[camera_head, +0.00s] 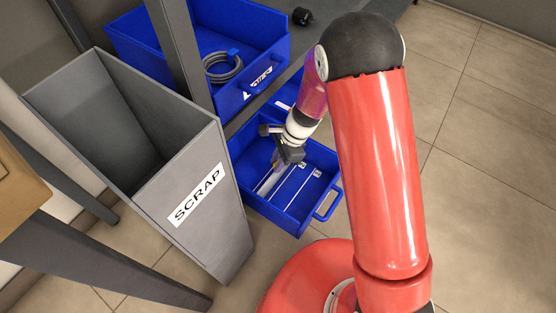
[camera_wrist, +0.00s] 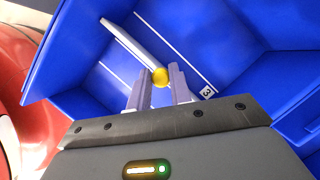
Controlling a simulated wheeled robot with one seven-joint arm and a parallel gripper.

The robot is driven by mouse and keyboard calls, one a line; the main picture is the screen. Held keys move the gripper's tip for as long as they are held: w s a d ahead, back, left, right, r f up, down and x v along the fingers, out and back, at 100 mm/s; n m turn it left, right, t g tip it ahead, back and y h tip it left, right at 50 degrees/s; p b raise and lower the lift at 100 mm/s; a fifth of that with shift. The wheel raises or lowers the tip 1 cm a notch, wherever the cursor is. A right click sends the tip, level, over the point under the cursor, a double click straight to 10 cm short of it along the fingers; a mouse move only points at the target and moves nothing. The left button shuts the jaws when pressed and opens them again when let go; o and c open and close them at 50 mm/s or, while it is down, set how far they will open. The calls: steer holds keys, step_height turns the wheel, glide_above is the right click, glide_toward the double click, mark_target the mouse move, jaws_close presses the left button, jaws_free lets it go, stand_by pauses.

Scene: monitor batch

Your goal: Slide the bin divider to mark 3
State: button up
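The blue bin (camera_head: 328,153) sits low below the rack, with thin white mark lines and small labels on its floor. In the wrist view the label 3 (camera_wrist: 207,92) is at the end of a line to the right of the divider. The divider (camera_wrist: 128,41) is a white bar standing across the bin; it also shows in the head view (camera_head: 264,187). Another line lies to the divider's left. The fingers hide part of the floor.
A grey bin labelled SCRAP (camera_head: 235,190) stands close to the left of the blue bin. Above is a blue bin (camera_head: 150,62) with a coiled grey cable (camera_head: 222,68). A grey post (camera_head: 183,55) rises beside it. Tiled floor lies to the right.

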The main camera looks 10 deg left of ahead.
jaws_close()
steer(key=a, duration=0.1)
steer(key=w+a+p, duration=0.1)
steer(key=a, duration=0.1)
steer(key=shift+w+a+p, duration=0.3)
steer(key=shift+a+p, duration=0.05)
steer(key=o, duration=0.7)
jaws_free()
steer(key=w+d+r, duration=0.2)
steer(key=w+d, duration=0.1)
steer(key=d, duration=0.3)
steer(key=w+d+r+p, duration=0.1)
steer(key=w+d+r, duration=0.1)
steer(key=w+d, duration=0.2)
steer(key=shift+d+r+p, duration=0.3)
steer(key=shift+d, duration=0.65)
steer(key=shift+w, duration=0.1)
